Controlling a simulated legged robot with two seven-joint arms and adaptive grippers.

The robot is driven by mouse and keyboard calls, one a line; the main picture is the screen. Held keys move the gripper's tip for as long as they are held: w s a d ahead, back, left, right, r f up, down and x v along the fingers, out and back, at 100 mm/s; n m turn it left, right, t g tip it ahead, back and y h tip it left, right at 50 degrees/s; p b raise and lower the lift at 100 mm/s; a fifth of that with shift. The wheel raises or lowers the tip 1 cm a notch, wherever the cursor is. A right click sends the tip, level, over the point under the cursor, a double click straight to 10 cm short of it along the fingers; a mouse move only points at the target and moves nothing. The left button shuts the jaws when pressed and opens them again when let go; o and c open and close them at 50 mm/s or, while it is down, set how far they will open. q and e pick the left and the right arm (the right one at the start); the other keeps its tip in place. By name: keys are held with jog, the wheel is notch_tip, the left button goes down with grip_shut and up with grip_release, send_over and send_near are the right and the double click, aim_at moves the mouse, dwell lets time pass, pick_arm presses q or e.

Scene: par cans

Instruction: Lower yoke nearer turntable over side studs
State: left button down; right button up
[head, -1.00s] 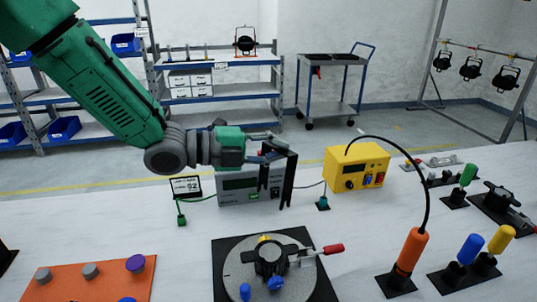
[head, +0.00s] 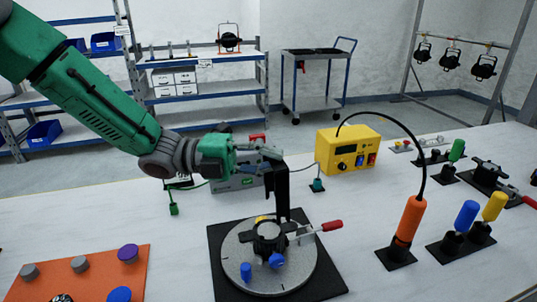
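The turntable (head: 236,262) is a grey disc on a black square plate at the front middle. A black can fixture (head: 269,239) stands on it, with blue knobs (head: 277,260) and a red-handled lever (head: 331,226) to the right. My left gripper (head: 268,158) is shut on a black bracket-shaped yoke (head: 282,195), which hangs down from the fingers. The yoke's lower end is just above or behind the fixture's right part; I cannot tell whether it touches. The side studs are hard to make out. My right gripper is out of view.
A yellow power box (head: 347,150) and an orange-handled tool (head: 408,222) with a curved cable stand to the right. Blue and yellow handles (head: 467,216) stand further right. An orange board (head: 105,268) lies front left. A grey instrument (head: 238,182) is behind the gripper.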

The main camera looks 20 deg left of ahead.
pick_arm(q)
jog(key=f+b, duration=0.2)
jog(key=f, duration=0.1)
jog(key=f+b, duration=0.2)
jog(key=f, duration=0.1)
jog(key=f+b, duration=0.3)
jog(key=shift+a, duration=0.25)
jog(key=shift+f+b, duration=0.55)
jog(key=shift+f, duration=0.1)
jog(key=shift+a+f, duration=0.15)
jog(key=shift+a, duration=0.1)
jog(key=shift+a+f, duration=0.1)
jog(key=shift+a, duration=0.15)
jog(key=shift+d, duration=0.2)
jog(key=shift+a+b, duration=0.1)
jog(key=shift+b, duration=0.2)
